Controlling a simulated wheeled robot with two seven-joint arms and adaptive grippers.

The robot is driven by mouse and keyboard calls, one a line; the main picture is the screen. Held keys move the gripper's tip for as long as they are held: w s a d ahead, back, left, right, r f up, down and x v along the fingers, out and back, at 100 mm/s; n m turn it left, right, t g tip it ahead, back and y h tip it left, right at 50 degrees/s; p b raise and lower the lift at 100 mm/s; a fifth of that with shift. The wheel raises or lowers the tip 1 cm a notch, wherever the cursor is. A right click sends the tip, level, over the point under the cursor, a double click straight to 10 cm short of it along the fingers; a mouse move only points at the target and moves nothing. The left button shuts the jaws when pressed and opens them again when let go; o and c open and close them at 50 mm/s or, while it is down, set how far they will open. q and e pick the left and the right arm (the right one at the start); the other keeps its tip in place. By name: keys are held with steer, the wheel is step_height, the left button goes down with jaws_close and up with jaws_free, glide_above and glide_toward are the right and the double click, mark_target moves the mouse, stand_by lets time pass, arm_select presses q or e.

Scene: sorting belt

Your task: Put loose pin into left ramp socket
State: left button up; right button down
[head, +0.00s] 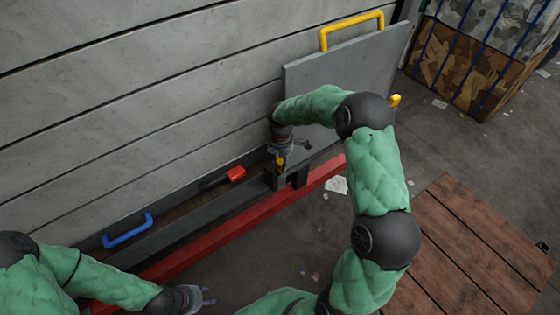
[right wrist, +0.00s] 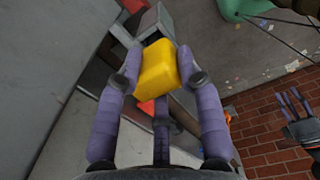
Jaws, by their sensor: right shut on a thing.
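The loose pin shows as a yellow block-shaped head (head: 280,161) (right wrist: 160,69) between the fingers of my right gripper (head: 281,158) (right wrist: 160,75), which is shut on it. Its shaft is hidden, so I cannot tell whether it is in a socket. The gripper is at the lower left corner of the grey ramp plate (head: 345,70), just above a dark bracket (head: 271,180) that looks like the left ramp socket. Another yellow pin head (head: 396,100) is at the plate's right edge. My left gripper (head: 208,296) (right wrist: 292,103) is open and empty at the lower left.
The ramp plate has a yellow handle (head: 350,28) on top and leans near the grey slatted wall (head: 130,90). A red-ended tool (head: 235,174), blue handle (head: 127,231) and red rail (head: 225,225) run along the wall. A wooden pallet (head: 460,250) is right; a caged bale (head: 470,70) stands behind.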

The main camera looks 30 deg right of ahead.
steer(key=shift+f, duration=0.5)
steer(key=c, duration=0.7)
jaws_free()
steer(key=shift+r, duration=0.1)
steer(key=shift+c, duration=0.2)
step_height(320, 180, up, 12)
steer(key=shift+s, duration=0.15)
